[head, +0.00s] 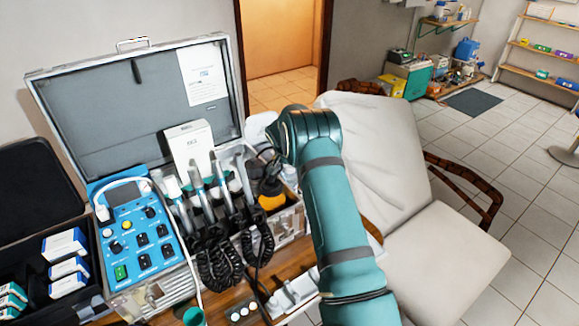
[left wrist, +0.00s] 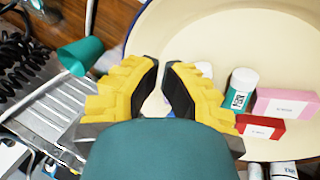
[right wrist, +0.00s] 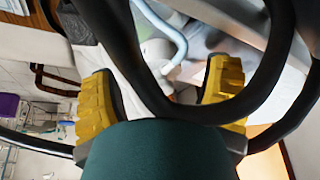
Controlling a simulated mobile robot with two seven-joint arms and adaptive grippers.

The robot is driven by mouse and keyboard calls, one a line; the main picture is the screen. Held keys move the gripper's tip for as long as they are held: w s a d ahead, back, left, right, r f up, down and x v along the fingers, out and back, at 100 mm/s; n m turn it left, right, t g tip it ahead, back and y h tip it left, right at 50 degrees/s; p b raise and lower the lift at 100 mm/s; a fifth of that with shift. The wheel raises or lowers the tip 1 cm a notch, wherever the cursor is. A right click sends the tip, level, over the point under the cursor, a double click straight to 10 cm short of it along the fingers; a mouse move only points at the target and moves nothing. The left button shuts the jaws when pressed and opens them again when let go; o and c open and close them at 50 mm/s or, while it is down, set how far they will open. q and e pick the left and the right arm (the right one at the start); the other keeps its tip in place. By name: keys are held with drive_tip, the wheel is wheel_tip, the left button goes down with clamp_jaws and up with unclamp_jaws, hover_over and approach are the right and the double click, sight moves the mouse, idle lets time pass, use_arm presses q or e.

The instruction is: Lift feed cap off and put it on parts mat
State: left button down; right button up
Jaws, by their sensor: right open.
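My right gripper (right wrist: 165,105) is open in the right wrist view. Dark hoses loop across the space in front of its fingers, and a pale curved tube (right wrist: 172,35) lies behind them. In the head view my right arm reaches over the right end of the open metal case (head: 290,222), and its gripper is largely hidden there. I cannot make out the feed cap or the parts mat. My left gripper (left wrist: 161,72) shows only in the left wrist view; its fingers are a little apart, with nothing visible between them, over a cream round tray (left wrist: 190,35).
A blue control unit (head: 135,235) and upright handpieces with coiled black cords (head: 218,258) fill the case. A padded chair (head: 400,160) stands to the right. A teal cup (left wrist: 82,55) is nearby.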

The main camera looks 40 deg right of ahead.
drive_tip(key=shift+c, duration=0.3)
drive_tip(key=c, duration=1)
drive_tip(key=shift+r, duration=0.15)
